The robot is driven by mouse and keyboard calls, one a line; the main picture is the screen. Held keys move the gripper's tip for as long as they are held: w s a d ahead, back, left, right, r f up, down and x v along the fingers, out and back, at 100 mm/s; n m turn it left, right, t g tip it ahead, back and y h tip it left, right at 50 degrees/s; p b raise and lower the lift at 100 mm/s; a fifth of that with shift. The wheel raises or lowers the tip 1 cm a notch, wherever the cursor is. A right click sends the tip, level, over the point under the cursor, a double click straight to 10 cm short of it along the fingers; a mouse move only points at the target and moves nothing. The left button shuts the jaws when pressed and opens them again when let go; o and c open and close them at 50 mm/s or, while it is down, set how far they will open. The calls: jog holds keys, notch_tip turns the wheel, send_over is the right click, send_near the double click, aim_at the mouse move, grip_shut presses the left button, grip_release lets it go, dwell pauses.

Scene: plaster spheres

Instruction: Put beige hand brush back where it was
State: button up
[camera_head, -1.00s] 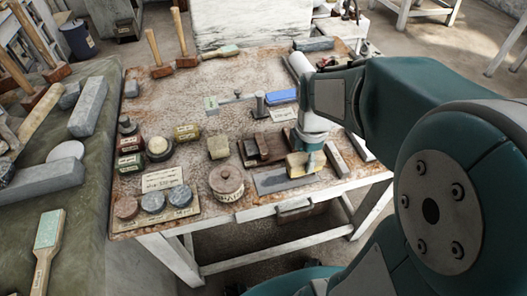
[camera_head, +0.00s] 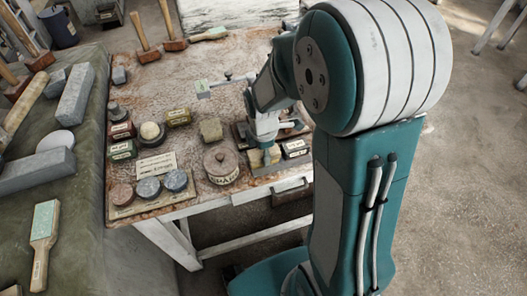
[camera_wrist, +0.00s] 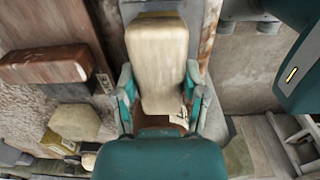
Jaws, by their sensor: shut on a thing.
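The beige hand brush (camera_wrist: 158,62) is between the two teal fingers of my gripper (camera_wrist: 160,98) in the wrist view. Its pale block stretches away from the wrist. My gripper (camera_head: 265,138) is shut on it. My arm hides part of the table to the right.
The lidded jar (camera_head: 220,164) and a beige block (camera_head: 211,130) stand left of the brush. A small dark labelled box (camera_head: 295,148) is close on its right. Round discs (camera_head: 149,187) lie on a board at the table's front left. A reddish-brown block (camera_wrist: 45,64) shows in the wrist view.

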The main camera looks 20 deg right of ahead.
jog(key=shift+a, duration=0.15)
jog(key=o, duration=1)
jog(key=shift+d, duration=0.2)
notch_tip(320, 180, up, 11)
jog(key=s+r+m+t, duration=0.2)
jog(key=s+r+m, duration=0.1)
jog(key=m, duration=0.3)
jog(key=s+r+m+t, duration=0.1)
jog(key=s+r+m, duration=0.2)
jog(key=s+m, duration=0.3)
jog(key=s+r+m+t, duration=0.2)
jog(key=s+r+m, duration=0.2)
jog(key=s+m, duration=0.1)
jog(key=shift+s+m+t, duration=0.1)
jog(key=shift+m+t, duration=0.2)
jog(key=shift+m, duration=0.2)
